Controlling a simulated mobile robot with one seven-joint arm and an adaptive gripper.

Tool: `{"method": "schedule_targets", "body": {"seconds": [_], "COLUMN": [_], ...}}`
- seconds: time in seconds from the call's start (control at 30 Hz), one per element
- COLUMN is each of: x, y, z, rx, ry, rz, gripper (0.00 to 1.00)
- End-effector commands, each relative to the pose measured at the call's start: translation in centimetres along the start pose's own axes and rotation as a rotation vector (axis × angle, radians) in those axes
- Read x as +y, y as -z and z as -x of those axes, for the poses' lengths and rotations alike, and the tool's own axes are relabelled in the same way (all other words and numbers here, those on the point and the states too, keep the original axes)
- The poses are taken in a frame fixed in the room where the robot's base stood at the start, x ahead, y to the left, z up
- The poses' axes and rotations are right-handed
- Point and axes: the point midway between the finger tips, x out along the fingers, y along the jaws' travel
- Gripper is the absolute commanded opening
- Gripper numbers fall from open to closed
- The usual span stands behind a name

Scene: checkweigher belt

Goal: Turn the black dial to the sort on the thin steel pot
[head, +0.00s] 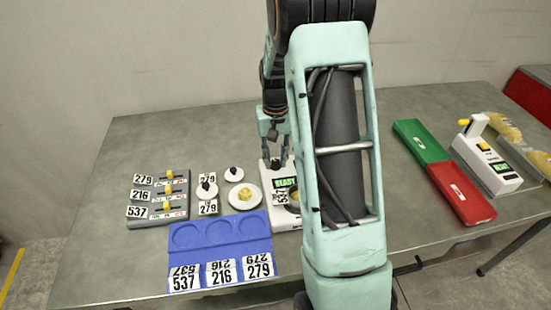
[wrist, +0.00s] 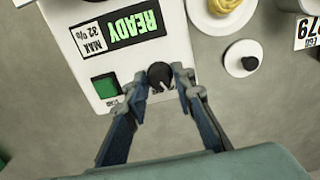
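The black dial (wrist: 160,76) with a pale pointer mark sits at the near edge of the white weigher (wrist: 110,62). In the wrist view my gripper (wrist: 162,77) has one fingertip on each side of the dial, very close to it; I cannot tell whether they press on it. In the head view my gripper (head: 277,160) is over the back end of the weigher (head: 286,218), whose display reads READY. A round metallic pot (head: 293,198) on the weigher is mostly hidden by my arm. The dial's marks are too small to read.
A grey block with yellow sliders and number cards (head: 135,224), small white pieces with black knobs (head: 207,192) and a plate (head: 238,206) lie left. A blue tray (head: 220,232) lies in front. Green (head: 420,140) and red (head: 464,196) trays and another device (head: 488,168) stand right.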

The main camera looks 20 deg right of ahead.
Motion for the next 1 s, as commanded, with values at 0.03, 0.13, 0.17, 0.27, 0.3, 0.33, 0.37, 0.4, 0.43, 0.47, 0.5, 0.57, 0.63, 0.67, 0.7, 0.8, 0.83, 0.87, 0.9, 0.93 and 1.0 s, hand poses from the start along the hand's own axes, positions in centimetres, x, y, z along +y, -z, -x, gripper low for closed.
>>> {"method": "schedule_targets", "body": {"seconds": [0.03, 0.13, 0.17, 0.27, 0.3, 0.33, 0.37, 0.4, 0.43, 0.47, 0.5, 0.57, 0.63, 0.67, 0.7, 0.8, 0.83, 0.87, 0.9, 0.93, 1.0], "x": [0.0, 0.0, 0.0, 0.0, 0.0, 0.0, 0.0, 0.0, 0.0, 0.0, 0.0, 0.0, 0.0, 0.0, 0.0, 0.0, 0.0, 0.0, 0.0, 0.0, 0.0], "y": [0.0, 0.0, 0.0, 0.0, 0.0, 0.0, 0.0, 0.0, 0.0, 0.1, 0.1, 0.1, 0.1, 0.1, 0.2, 0.1, 0.1, 0.1, 0.1, 0.1, 0.1], "z": [0.0, 0.0, 0.0, 0.0, 0.0, 0.0, 0.0, 0.1, 0.2, 0.4, 0.7, 1.5, 2.8, 3.4, 4.3, 6.6, 7.2, 7.8, 8.6, 9.1, 10.2], "rx": [-0.001, 0.000, 0.000, 0.000, 0.000, 0.000, 0.000, 0.001, 0.001, 0.002, 0.003, 0.004, 0.005, 0.005, 0.006, 0.006, 0.004, 0.006, 0.005, 0.005, 0.004], "ry": [0.000, 0.000, 0.000, 0.000, 0.000, 0.000, 0.000, 0.000, 0.000, 0.000, 0.000, 0.000, 0.000, 0.000, 0.000, 0.000, 0.000, 0.000, 0.000, 0.000, 0.000], "rz": [0.000, 0.001, 0.001, 0.001, 0.001, 0.001, 0.001, 0.001, 0.001, 0.001, 0.001, 0.001, 0.001, 0.001, 0.001, 0.001, 0.002, 0.001, 0.001, 0.001, 0.001], "gripper": [0.31, 0.40, 0.40, 0.40, 0.40, 0.40, 0.40, 0.40, 0.40, 0.40, 0.40, 0.40, 0.40, 0.40, 0.40, 0.40, 0.40, 0.40, 0.40, 0.40, 0.40]}}
